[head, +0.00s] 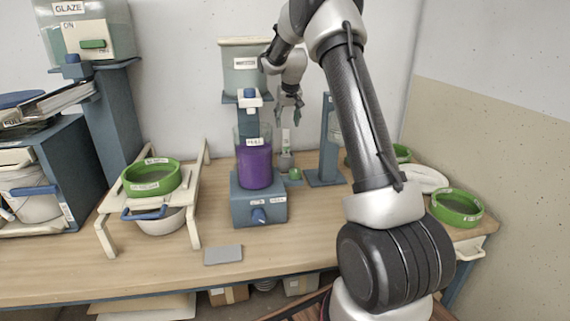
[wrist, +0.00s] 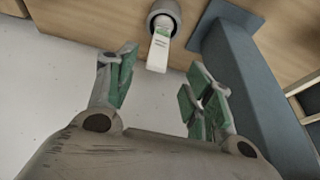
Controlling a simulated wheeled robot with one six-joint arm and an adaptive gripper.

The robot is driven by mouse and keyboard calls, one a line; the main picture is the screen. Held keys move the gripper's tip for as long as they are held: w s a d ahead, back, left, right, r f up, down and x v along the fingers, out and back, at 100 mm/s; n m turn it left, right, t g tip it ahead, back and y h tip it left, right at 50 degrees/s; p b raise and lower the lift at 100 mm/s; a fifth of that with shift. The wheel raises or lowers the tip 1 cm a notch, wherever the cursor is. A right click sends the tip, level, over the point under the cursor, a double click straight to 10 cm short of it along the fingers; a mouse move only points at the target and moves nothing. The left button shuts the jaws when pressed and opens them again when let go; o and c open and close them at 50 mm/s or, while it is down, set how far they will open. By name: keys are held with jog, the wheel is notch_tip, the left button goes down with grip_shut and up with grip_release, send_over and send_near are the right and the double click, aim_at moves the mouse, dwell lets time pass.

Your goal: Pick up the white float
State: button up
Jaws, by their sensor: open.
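A white piece with a green band, which looks like the white float (wrist: 159,50), stands in a round grey holder (wrist: 166,12) in the wrist view. In the head view the float (head: 285,138) is small, above the grey holder (head: 285,161), behind and right of the purple container. My gripper (wrist: 161,78) is open, its green-padded fingers apart. The float's near end shows between and beyond the fingertips, with nothing held. In the head view my gripper (head: 290,112) hangs above the float. I cannot tell the exact gap.
A blue stand (head: 258,205) with a purple container (head: 254,166) is left of the holder. A blue post (head: 326,150) rises close on its right; a blue upright (wrist: 248,75) is beside my right finger. A wall is behind. A grey plate (head: 223,254) lies at the front.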

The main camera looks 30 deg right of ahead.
aim_at(286, 130)
jog(key=x, duration=0.8)
jog(key=shift+w+d, duration=0.2)
jog(key=shift+d, duration=0.05)
grip_shut()
